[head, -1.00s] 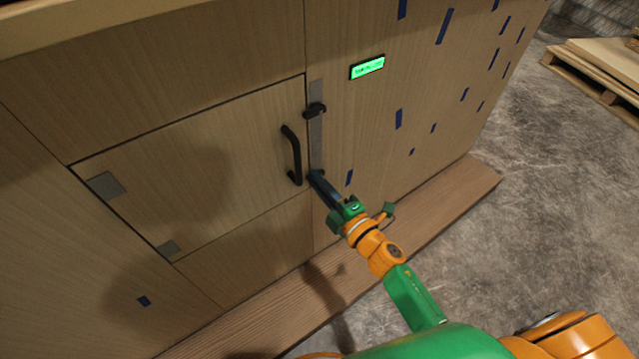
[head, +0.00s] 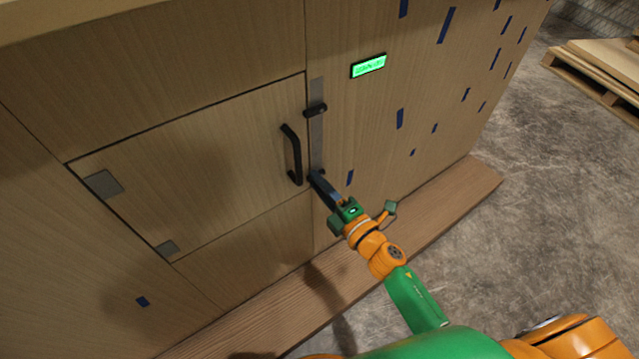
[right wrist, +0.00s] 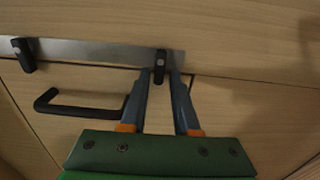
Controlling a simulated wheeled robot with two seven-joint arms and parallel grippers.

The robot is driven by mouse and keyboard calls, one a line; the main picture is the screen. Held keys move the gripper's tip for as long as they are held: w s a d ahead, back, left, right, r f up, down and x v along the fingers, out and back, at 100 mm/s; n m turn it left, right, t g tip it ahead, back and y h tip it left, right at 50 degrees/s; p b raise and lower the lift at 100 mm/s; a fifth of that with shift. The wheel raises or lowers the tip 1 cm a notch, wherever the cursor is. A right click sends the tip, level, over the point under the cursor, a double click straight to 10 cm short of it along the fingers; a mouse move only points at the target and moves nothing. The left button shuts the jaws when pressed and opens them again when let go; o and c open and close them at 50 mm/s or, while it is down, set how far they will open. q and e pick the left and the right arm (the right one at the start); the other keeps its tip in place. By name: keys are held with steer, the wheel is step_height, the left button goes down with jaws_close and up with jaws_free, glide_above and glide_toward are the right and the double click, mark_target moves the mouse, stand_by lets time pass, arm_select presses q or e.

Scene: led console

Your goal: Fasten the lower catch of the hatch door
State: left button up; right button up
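The hatch door (head: 200,165) is flush in the wooden panel and looks shut, with a black handle (head: 292,155) near its right edge. A metal strip beside it carries the black upper catch (head: 315,109) and the black lower catch (right wrist: 160,66). In the right wrist view, both catch levers point from the strip toward the door side. My right gripper (right wrist: 163,72) has its two fingers on either side of the lower catch, with a narrow gap showing between them. Contact is hard to tell. In the head view the fingers (head: 316,177) mostly hide this catch. My left gripper is out of view.
A lit green display (head: 368,66) is on the panel to the upper right, among several blue marks. Two grey hinge plates (head: 103,184) are at the door's left. A wooden ledge (head: 440,196) runs along the panel's foot. A pallet (head: 600,75) lies far right.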

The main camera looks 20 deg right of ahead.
steer(key=shift+o, duration=0.7)
steer(key=v, duration=0.7)
